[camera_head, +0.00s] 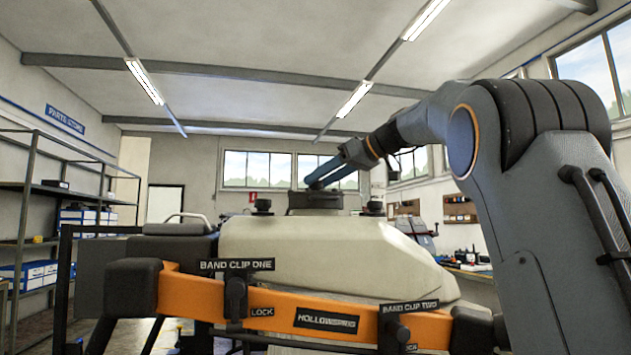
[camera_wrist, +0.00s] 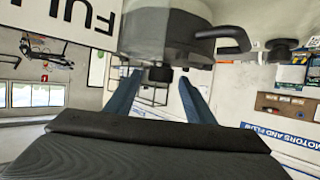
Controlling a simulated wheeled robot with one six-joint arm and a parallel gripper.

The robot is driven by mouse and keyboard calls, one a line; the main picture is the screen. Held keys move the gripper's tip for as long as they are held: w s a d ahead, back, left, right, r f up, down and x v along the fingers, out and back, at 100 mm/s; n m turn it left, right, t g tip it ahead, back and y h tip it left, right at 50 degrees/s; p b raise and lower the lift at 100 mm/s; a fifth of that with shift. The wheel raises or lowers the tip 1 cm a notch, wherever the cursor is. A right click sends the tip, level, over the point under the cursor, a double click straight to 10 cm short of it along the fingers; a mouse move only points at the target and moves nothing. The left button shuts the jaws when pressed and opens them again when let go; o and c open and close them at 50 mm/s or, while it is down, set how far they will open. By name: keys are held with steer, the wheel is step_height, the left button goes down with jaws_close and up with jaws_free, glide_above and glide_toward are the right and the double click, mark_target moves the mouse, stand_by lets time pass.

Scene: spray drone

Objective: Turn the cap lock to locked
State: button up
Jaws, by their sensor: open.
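The cream tank (camera_head: 330,250) of the spray drone stands in the middle of the head view. A dark round cap (camera_head: 315,200) sits on its top; it also shows at the top of the wrist view (camera_wrist: 165,35), with a bar-shaped handle at its side. My gripper (camera_head: 314,184), with blue fingers, is at the cap's top in the head view. In the wrist view my gripper (camera_wrist: 159,78) is open, its fingers either side of a small dark tab (camera_wrist: 160,73) by the cap. I cannot tell whether they touch it. No cap lock marking is legible.
An orange frame bar (camera_head: 300,308) with band clip one (camera_head: 236,298) and band clip two (camera_head: 393,325) crosses the tank's front. Dark knobs (camera_head: 262,206) stand beside the cap. Shelving (camera_head: 60,190) is at left, a workbench (camera_head: 470,268) at right.

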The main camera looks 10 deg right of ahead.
steer(key=shift+x, duration=1.2)
steer(key=c, duration=1.1)
steer(key=shift+o, duration=0.2)
